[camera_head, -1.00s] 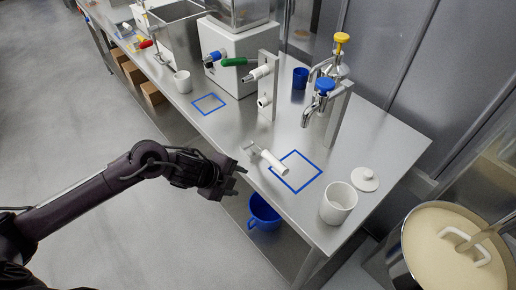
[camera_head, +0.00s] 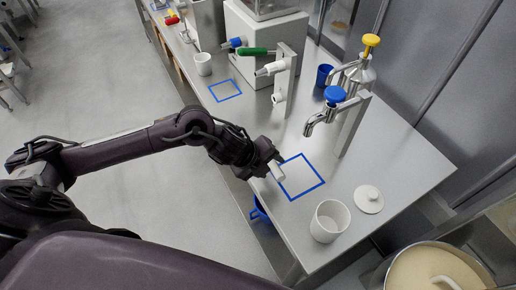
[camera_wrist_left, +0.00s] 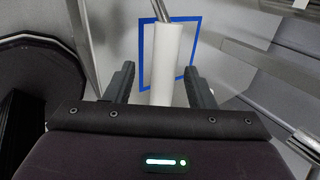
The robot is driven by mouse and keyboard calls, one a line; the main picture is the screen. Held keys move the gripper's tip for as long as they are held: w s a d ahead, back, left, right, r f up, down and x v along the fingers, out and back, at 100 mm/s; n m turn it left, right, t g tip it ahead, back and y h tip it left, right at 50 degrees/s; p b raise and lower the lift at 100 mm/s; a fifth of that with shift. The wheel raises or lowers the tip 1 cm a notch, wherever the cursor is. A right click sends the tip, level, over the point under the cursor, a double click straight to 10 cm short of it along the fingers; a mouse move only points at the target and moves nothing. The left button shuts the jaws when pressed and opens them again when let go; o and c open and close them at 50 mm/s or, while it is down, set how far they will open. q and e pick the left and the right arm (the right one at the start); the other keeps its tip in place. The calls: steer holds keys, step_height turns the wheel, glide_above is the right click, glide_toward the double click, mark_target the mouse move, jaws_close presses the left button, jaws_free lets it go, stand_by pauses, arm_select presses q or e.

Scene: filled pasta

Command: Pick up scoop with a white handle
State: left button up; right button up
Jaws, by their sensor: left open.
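The scoop's white handle (camera_head: 277,172) shows at the counter's front edge, beside the left side of a blue square outline (camera_head: 301,177). The rest of the scoop is hidden behind my gripper in the head view. My left gripper (camera_head: 268,160) is open at the handle, over the counter edge. In the left wrist view the white handle (camera_wrist_left: 165,65) stands between the two open fingers, with a gap on each side. My right gripper is not in view.
A white pot (camera_head: 328,222) and its white lid (camera_head: 369,198) stand to the right. A blue bucket (camera_head: 257,209) sits below the counter.

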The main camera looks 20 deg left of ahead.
arm_select(q)
steer(key=x, duration=0.3)
steer(key=shift+w+d+f+p, duration=0.1)
steer(key=shift+w+f+p, duration=0.1)
steer(key=shift+w+p, duration=0.25)
steer(key=shift+w+d+f, duration=0.1)
steer(key=shift+f, duration=0.1)
steer(key=c, duration=1.1)
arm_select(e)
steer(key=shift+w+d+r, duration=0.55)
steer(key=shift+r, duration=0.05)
